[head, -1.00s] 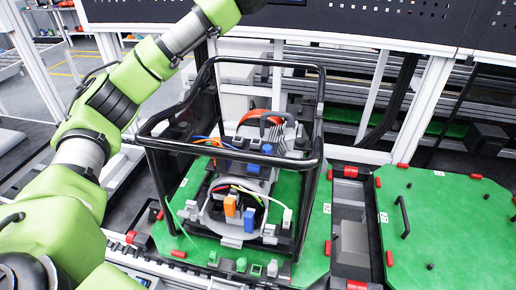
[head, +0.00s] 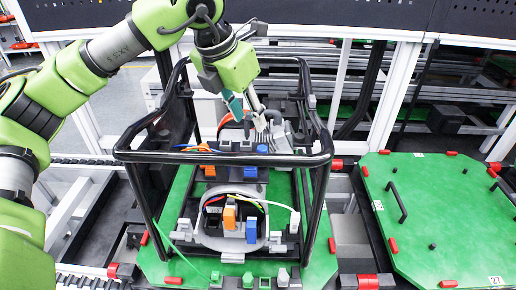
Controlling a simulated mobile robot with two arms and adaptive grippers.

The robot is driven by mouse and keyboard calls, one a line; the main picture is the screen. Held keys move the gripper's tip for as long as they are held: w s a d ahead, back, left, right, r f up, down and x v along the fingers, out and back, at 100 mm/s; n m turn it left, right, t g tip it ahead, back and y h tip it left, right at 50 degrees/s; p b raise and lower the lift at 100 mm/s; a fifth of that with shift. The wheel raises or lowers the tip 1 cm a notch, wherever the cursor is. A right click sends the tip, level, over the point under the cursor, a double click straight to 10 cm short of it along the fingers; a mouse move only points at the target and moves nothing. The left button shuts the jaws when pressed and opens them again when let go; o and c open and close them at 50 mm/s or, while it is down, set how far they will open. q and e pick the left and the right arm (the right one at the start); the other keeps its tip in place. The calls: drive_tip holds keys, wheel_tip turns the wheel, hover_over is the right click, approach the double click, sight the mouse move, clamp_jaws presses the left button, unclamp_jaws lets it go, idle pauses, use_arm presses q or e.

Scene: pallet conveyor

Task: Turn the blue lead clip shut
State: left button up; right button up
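My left gripper (head: 249,118) hangs from the upper middle, pointing down inside the far part of the black tube frame (head: 222,159). A teal finger and a pale grey finger show apart, with nothing visible between them. Blue blocks stand below and nearer: one on the far grey unit (head: 250,172), one at its top (head: 262,149), and one beside an orange block on the near unit (head: 251,230). My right gripper is out of view.
The green pallet (head: 180,270) carries the frame and units. Coloured wires (head: 240,197) loop over the near unit. A second green pallet (head: 450,215) with a black handle (head: 397,201) lies at right. The frame's bars surround the working space.

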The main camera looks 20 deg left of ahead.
sight(263, 147)
use_arm(q)
drive_tip(key=p+x, duration=0.4)
drive_tip(key=x, duration=0.9)
drive_tip(key=shift+s+d+f+p, duration=0.1)
drive_tip(key=shift+d+f+p, duration=0.1)
drive_tip(key=shift+p, duration=0.2)
clamp_jaws()
